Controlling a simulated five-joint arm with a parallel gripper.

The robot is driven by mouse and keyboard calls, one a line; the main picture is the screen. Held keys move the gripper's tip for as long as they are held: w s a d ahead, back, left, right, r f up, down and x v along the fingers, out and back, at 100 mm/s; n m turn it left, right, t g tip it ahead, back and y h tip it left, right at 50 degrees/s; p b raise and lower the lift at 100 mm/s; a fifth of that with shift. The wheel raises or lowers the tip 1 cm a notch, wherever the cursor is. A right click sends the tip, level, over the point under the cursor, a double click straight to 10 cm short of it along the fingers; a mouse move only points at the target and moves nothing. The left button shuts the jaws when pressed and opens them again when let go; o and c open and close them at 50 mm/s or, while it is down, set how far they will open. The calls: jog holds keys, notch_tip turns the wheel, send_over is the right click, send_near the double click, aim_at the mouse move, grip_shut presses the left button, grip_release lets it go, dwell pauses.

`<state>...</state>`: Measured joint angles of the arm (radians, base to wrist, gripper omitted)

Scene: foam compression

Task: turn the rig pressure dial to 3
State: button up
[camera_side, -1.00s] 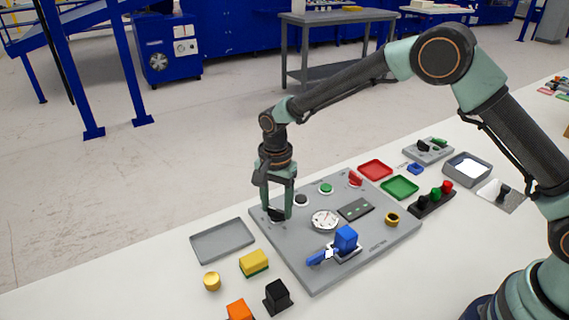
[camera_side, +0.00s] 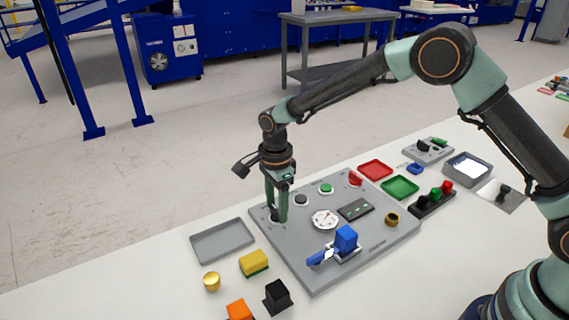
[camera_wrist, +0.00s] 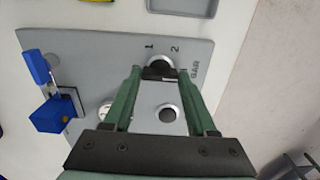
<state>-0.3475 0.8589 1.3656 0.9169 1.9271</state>
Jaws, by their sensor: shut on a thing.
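The pressure dial is a black knob (camera_wrist: 159,73) on a pale round base, at the panel's edge in the wrist view. The printed marks 1, 2 and "BAR" show beside it; a 3 is not visible. My gripper (camera_side: 278,216) points down at the left corner of the grey rig panel (camera_side: 300,262). Its green fingers are shut on the dial knob, one on each side, as the wrist view (camera_wrist: 160,75) shows. The fingers mostly hide the dial in the side view. A round white gauge (camera_side: 325,220) with a red needle lies on the panel; its reading is too small to tell.
A blue clamp (camera_side: 345,240) stands at the panel's front. A grey tray (camera_side: 222,241) and a yellow block (camera_side: 254,263) lie left of the panel.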

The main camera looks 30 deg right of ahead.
aim_at(277, 209)
jog(key=shift+r, duration=0.1)
jog(key=o, duration=1.4)
jog(key=shift+c, duration=0.2)
notch_tip(277, 209, up, 12)
